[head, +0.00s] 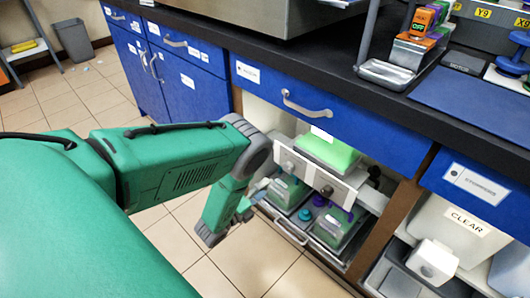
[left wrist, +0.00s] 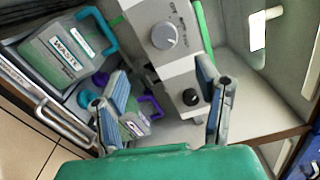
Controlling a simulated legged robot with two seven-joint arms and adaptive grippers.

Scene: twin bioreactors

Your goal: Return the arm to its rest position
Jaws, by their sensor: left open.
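My left arm (head: 165,160) is green and comes in from the left, bent down at its grey joint in front of the open shelf under the counter. My left gripper (head: 254,200) is partly hidden by the wrist in the head view. In the left wrist view its two fingers (left wrist: 163,98) stand wide apart with nothing held between them. Beyond them are the grey bioreactor unit with knobs (left wrist: 165,38) and a container labelled WASTE (left wrist: 66,52). My right gripper is not in view.
The lower shelf holds containers with green liquid (head: 333,228) and a metal tray handle (head: 283,228). Blue drawers (head: 330,100) and a black countertop (head: 300,57) lie above. A white CLEAR bin (head: 455,228) stands at right. The tiled floor (head: 75,98) at left is mostly open.

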